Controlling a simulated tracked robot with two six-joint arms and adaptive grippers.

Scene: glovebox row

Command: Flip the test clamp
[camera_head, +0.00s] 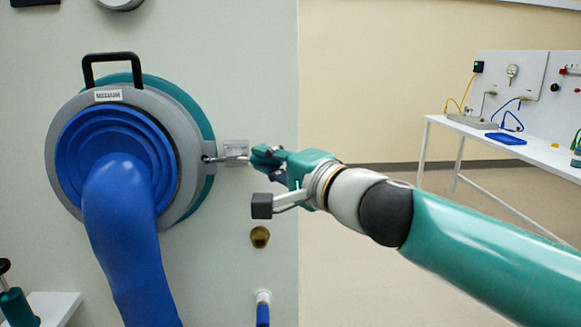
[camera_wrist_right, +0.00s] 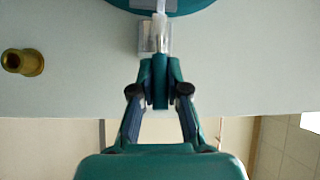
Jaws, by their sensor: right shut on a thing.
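The test clamp (camera_head: 229,158) is a small metal lever fitting at the right edge of the round grey port ring (camera_head: 185,140). A small pale, see-through tag or plate (camera_head: 236,147) sits at it. My right gripper (camera_head: 258,155) reaches in from the right and is shut on the clamp's outer end. In the right wrist view the closed fingers (camera_wrist_right: 160,75) meet the clamp (camera_wrist_right: 160,25) just below the teal rim, and they hide its gripped end. My left gripper is not in view.
A blue glove sleeve (camera_head: 125,220) hangs from the port, under a black handle (camera_head: 110,58). A brass fitting (camera_head: 260,237) and a blue-and-white fitting (camera_head: 263,305) stick out from the panel below my right gripper. A white bench (camera_head: 530,150) stands at the far right.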

